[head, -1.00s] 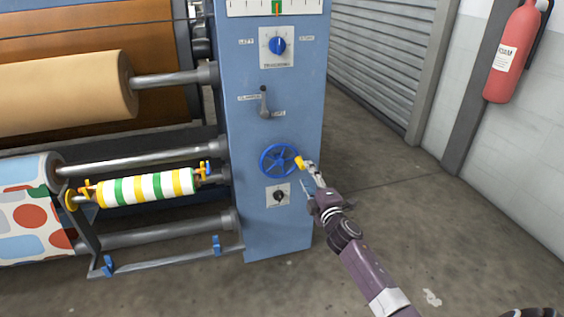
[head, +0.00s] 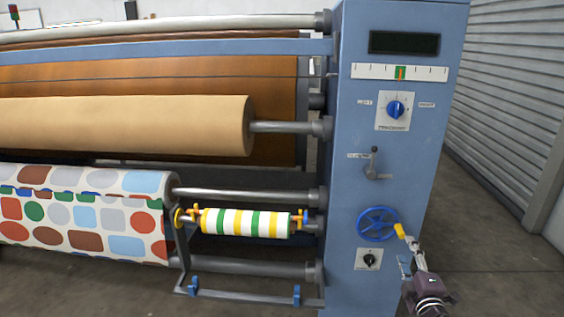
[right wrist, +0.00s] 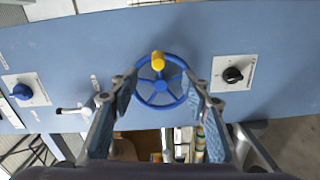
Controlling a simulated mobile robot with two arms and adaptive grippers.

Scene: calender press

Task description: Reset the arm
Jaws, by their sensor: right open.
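The blue handwheel (head: 376,224) with its yellow knob (head: 399,230) is on the front of the blue press cabinet (head: 389,20). My right gripper (head: 409,252) is at the lower right of the wheel, close to the knob. In the right wrist view my right gripper (right wrist: 159,80) is open. The wheel (right wrist: 160,88) and the yellow knob (right wrist: 158,62) appear between its spread fingers. I see no grip on either; whether a finger touches the rim I cannot tell. My left gripper is not in view.
The cabinet also carries a blue dial (head: 396,109), a grey lever (head: 374,163) and a black knob (head: 369,259). Left of it are a tan roll (head: 130,125), a patterned fabric roll (head: 80,215) and a striped roller (head: 245,222). Floor is open at the right, before the shutter (head: 505,110).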

